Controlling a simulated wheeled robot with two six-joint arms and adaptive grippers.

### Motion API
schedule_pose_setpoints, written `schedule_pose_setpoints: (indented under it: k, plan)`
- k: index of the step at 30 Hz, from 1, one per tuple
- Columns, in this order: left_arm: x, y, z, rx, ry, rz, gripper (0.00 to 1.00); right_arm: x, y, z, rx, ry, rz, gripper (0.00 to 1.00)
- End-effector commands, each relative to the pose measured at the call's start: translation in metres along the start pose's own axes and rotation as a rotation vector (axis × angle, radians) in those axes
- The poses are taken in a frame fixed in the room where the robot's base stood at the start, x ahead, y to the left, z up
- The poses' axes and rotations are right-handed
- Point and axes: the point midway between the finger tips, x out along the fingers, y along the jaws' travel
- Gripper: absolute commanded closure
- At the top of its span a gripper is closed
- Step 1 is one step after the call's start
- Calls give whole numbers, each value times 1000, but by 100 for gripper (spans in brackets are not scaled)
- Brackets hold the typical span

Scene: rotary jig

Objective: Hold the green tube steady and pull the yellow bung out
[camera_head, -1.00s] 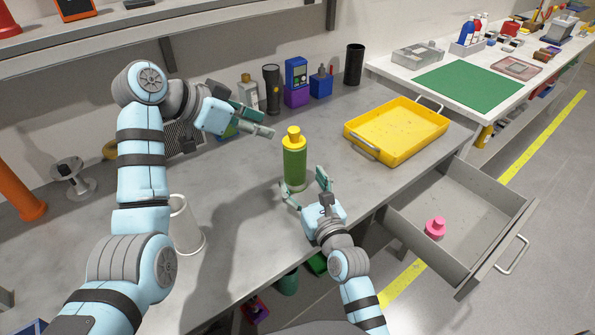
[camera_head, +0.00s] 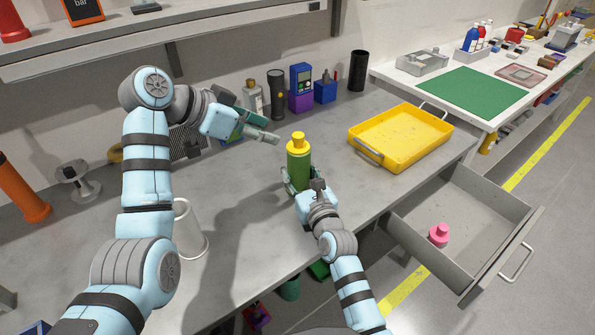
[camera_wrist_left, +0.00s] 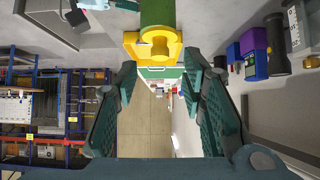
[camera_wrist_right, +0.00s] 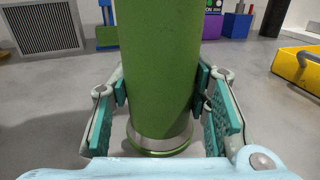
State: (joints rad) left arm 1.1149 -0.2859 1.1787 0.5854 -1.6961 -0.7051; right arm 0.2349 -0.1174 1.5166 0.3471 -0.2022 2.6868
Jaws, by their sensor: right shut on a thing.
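The green tube (camera_head: 299,172) stands upright on the grey bench, with the yellow bung (camera_head: 298,143) seated in its top. My right gripper (camera_wrist_right: 161,92) is shut around the lower part of the tube, one finger pad on each side; in the head view the wrist partly hides the tube's base. My left gripper (camera_head: 262,137) is open and empty, to the left of the bung and apart from it. In the left wrist view the yellow bung (camera_wrist_left: 158,45) shows beyond the fingertips, between and above them.
A yellow tray (camera_head: 400,137) lies to the right of the tube. An open drawer (camera_head: 462,257) at the front right holds a pink stoppered piece (camera_head: 438,235). A torch (camera_head: 277,93) and boxes line the back.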

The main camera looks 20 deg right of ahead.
Motion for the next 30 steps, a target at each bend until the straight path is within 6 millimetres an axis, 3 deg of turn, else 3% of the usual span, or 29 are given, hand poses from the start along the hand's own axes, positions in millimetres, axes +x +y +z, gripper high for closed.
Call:
schedule_pose_setpoints:
  k: [2,4,6,7,10,13,24,30]
  plan:
    - [6,0,14,-22,-13,10,54,0,0,0,0,0,0,90]
    - [16,-1,41,-63,-25,25,54,0,0,0,0,0,0,90]
    - [21,0,67,-93,71,37,54,0,0,0,0,0,0,90]
    - [18,1,67,-85,142,34,54,0,0,0,0,0,0,90]
    - [-2,1,36,-22,329,10,54,0,0,0,0,1,0,90]
    - [1,0,22,-3,376,3,54,0,0,0,0,0,0,90]
    - [81,1,-10,0,372,2,54,0,0,0,0,0,0,90]
    - [102,0,-18,1,372,0,54,0,0,0,0,0,0,90]
